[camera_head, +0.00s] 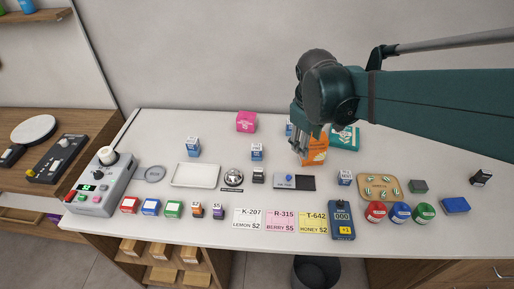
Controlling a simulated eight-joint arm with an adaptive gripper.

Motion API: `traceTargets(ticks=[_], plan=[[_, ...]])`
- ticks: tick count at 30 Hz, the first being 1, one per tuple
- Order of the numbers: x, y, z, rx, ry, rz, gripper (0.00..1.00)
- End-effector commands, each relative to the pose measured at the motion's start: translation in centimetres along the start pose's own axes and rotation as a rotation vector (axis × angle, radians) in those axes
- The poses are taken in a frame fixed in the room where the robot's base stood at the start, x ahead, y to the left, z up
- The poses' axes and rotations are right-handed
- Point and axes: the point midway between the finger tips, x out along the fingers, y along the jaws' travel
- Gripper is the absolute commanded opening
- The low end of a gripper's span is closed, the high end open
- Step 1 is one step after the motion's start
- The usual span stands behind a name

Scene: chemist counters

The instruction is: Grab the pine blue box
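Several small blue-and-white boxes stand on the white counter (215,225): one at the left (193,147), one near the middle (257,152), one at the right (345,177), and one at the back (289,129), partly hidden beside my gripper. Their labels are too small to read, so I cannot tell which is pine. My gripper (299,147) points down, overlapping the left side of an orange box (317,152). Its fingers are small and partly merged with the box, so I cannot tell whether they are open or touching anything.
A pink box (246,122) stands at the back, and a teal flat box (347,138) lies behind the orange one. A white tray (195,175), a bell (233,177) and a wooden tray (379,188) occupy the middle. Price cards and a blue device (342,220) line the front.

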Motion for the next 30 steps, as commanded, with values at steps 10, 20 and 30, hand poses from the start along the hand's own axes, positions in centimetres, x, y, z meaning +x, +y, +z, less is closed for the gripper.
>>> traceTargets(ticks=[10, 20, 30], plan=[[0.8, 0.1, -5.4, -0.186, -0.076, -0.021, 0.43], [2.3, -0.6, -10.1, -0.359, -0.149, -0.044, 0.43], [4.4, -2.1, -14.8, -0.534, -0.224, -0.071, 0.43]])
